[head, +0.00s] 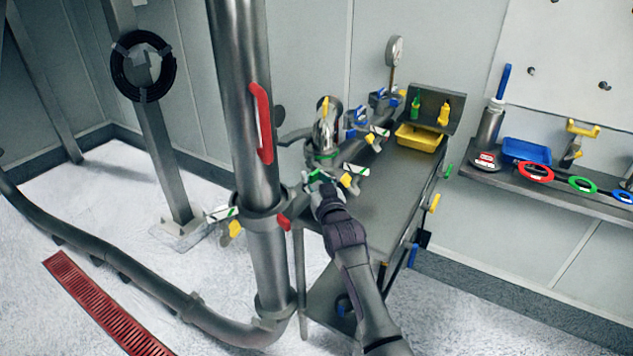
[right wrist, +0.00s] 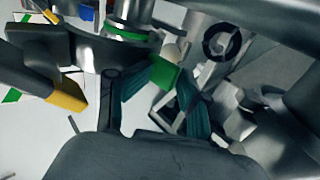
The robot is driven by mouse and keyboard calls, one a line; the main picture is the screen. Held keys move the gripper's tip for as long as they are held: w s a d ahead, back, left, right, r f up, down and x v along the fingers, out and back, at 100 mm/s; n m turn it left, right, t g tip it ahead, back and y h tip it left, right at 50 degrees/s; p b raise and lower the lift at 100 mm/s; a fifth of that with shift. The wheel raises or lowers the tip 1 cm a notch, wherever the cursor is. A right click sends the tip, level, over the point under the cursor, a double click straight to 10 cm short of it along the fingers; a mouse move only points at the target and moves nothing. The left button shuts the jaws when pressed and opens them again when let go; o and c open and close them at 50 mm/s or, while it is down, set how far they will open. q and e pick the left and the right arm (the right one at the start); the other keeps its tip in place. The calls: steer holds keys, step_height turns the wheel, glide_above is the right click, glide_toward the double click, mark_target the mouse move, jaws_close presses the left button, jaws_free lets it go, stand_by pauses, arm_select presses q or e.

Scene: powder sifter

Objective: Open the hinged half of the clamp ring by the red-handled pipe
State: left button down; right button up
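The grey vertical pipe (head: 240,60) carries a red handle (head: 260,123). A grey clamp ring (head: 262,222) sits around this pipe below the handle, with a yellow latch (head: 235,229) on its left and a red tab (head: 283,222) on its right. Right of the pipe, a vessel (head: 324,138) stands on the bench with a green-marked ring at its base and a yellow latch (head: 346,181). My right gripper (head: 318,184) is at that green-marked ring. In the right wrist view its fingers (right wrist: 152,98) are apart, with a green tab (right wrist: 165,73) between or beside the tips; contact is unclear. My left gripper is out of view.
The metal bench (head: 385,185) holds blue-marked fittings, a gauge (head: 394,50) and a yellow bin (head: 419,137). A wall shelf at right has a blue tray (head: 526,150) and coloured rings. A floor hose (head: 110,262) and red grate (head: 100,303) lie left; open floor surrounds them.

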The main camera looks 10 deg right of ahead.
steer(key=shift+w+a+r, duration=0.15)
steer(key=shift+w+a, duration=0.1)
steer(key=shift+w, duration=0.2)
steer(key=shift+s, duration=0.1)
steer(key=shift+s+d, duration=0.1)
steer(key=shift+d, duration=0.05)
steer(key=shift+s+f, duration=0.35)
steer(key=shift+s, duration=0.15)
steer(key=s, duration=1.1)
steer(key=shift+d+r, duration=0.25)
steer(key=shift+d, duration=0.15)
